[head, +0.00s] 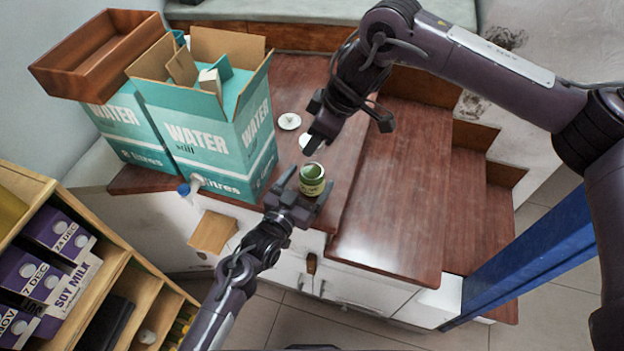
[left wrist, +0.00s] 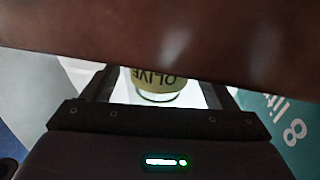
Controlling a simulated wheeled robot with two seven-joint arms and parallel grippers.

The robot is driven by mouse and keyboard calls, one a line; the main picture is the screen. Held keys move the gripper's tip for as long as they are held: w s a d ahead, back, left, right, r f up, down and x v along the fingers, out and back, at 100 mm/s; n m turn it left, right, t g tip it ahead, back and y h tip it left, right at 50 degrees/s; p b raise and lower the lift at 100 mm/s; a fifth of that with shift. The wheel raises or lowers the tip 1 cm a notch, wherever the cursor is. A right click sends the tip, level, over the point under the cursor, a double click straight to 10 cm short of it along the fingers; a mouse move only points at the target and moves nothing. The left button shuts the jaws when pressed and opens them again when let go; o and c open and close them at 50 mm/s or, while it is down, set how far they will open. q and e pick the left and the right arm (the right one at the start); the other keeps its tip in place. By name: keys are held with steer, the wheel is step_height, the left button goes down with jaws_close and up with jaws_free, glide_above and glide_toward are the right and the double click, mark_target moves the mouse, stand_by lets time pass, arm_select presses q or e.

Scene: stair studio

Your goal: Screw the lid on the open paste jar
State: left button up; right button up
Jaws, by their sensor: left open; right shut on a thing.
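The open paste jar (head: 312,186), with a yellow-green label and dark green inside its mouth, stands upright near the front edge of the red-brown counter. My left gripper (head: 304,190) is open, its fingers on either side of the jar. In the left wrist view the jar (left wrist: 158,80) shows upside down between the fingers, its label reading OLIVE; the brown counter hides part of it. My right gripper (head: 316,136) is above and behind the jar, shut on a small white piece that looks like the lid (head: 306,142), mostly hidden by the fingers.
A small white round dish or disc (head: 289,121) lies on the counter (head: 345,150) behind the jar. Teal WATER boxes (head: 205,140) stand at left, with a brown wooden tray (head: 95,60) on one. A blue-capped bottle (head: 190,187) is near them. Wooden steps (head: 405,170) lie right.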

arm_select(q)
steer(key=shift+x, duration=1.7)
steer(key=shift+c, duration=0.4)
steer(key=c, duration=1.4)
arm_select(e)
glide_above(316, 161)
steer(key=s, duration=0.2)
steer(key=shift+f, duration=2.45)
steer(key=shift+f, duration=0.9)
steer(key=shift+f, duration=0.55)
